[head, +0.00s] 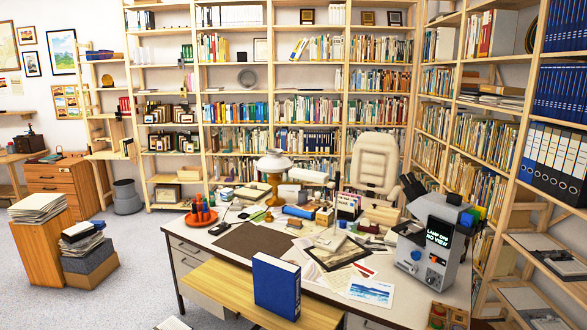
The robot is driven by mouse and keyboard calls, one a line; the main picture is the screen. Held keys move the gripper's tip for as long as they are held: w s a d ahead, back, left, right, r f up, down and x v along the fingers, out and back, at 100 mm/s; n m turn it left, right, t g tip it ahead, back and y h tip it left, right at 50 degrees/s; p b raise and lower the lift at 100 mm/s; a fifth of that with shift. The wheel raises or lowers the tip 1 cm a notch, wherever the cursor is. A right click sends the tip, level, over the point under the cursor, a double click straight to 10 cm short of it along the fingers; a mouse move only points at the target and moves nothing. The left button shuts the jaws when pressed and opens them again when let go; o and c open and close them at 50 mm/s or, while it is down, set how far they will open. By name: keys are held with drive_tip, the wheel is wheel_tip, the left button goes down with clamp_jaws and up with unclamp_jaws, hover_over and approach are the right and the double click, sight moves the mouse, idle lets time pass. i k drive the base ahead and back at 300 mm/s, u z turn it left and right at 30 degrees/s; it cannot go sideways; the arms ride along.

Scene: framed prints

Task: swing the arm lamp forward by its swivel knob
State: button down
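A desk lamp (273,161) with a wide pale shade and a golden-brown stem stands at the back of the cluttered desk (188,238). Just right of it, a pale elongated head (308,176) is held above the desk items; it may be the arm lamp, but its joint is too small to make out. At the desk's right end stands a grey microscope-like device (425,262) with dark eyepieces, front knobs and a black screen (439,233) reading "LAMP DIM NO VIEW". I cannot tell which part is the swivel knob. My gripper is not in view.
A blue binder (276,286) stands upright on a wooden surface (215,290) in front of the desk. A pale office chair (375,165) is behind the desk. Bookshelves line the back and right. Paper stacks (37,207) stand at left; floor between them and the desk is clear.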

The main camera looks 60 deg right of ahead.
sight(336, 180)
drive_tip(key=i, duration=2.75)
drive_tip(key=z, duration=2.6)
